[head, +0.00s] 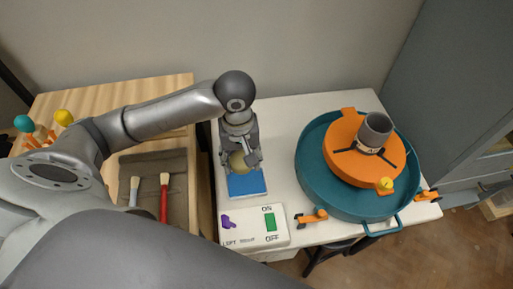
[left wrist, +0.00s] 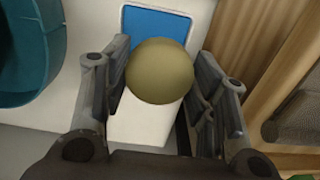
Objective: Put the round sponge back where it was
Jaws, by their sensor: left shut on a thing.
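The round sponge (head: 241,163) is olive-yellow and sits between the fingers of my left gripper (head: 240,158). In the left wrist view the sponge (left wrist: 159,71) fills the gap between the two fingers (left wrist: 162,85), which are shut on it. A blue rectangular pad (head: 248,183) lies on the white table just in front of the sponge. In the left wrist view the pad (left wrist: 150,25) shows partly behind the sponge. I cannot tell whether the sponge touches the pad or the table. My right gripper is not in view.
A teal basin (head: 311,187) with an orange wheel head (head: 343,165) and a grey cup (head: 374,131) stands right of the gripper. A switch panel (head: 252,227) is at the table's front.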

